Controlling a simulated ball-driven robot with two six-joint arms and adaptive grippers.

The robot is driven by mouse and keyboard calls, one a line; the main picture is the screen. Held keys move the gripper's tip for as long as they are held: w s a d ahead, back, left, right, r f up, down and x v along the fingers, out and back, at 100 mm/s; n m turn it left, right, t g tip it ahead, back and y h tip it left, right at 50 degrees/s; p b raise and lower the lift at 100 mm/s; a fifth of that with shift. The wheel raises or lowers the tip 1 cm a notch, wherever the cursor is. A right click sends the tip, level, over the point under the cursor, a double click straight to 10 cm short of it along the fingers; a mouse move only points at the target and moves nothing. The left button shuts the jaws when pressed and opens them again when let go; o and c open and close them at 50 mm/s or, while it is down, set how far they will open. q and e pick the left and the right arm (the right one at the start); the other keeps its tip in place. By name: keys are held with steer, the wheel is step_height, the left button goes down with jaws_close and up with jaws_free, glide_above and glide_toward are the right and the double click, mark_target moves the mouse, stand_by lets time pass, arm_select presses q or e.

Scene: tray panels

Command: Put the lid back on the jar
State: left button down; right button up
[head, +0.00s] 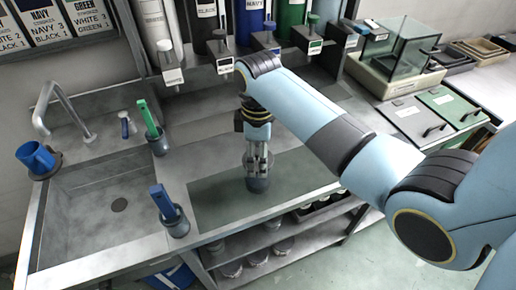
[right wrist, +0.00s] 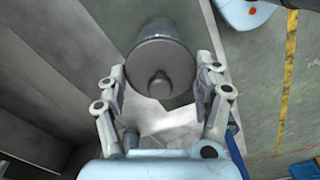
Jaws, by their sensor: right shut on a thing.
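The jar (head: 258,185) is a small dark grey pot on the dark green mat (head: 215,205) at the middle of the counter. My right gripper (head: 257,164) points straight down over it. In the right wrist view the gripper (right wrist: 160,84) has one finger on each side of the round grey lid (right wrist: 140,72), which has a small knob facing the camera. The gripper is shut on the lid. The jar's body lies behind the lid in that view. I cannot tell whether the lid is seated or just above the rim. My left gripper is not in view.
A sink (head: 100,215) with a tap is at the left, with a blue mug (head: 36,157) beside it. Cups hold a green-handled tool (head: 148,120) and a blue-handled tool (head: 163,203). Dispensers line the back. A glass box (head: 398,47) stands back right. The mat right of the jar is clear.

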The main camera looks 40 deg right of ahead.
steer(key=o, duration=1)
steer(key=shift+o, duration=0.6)
steer(key=shift+r, duration=0.1)
steer(key=shift+r, duration=3.4)
jaws_close()
steer(key=shift+f, duration=0.2)
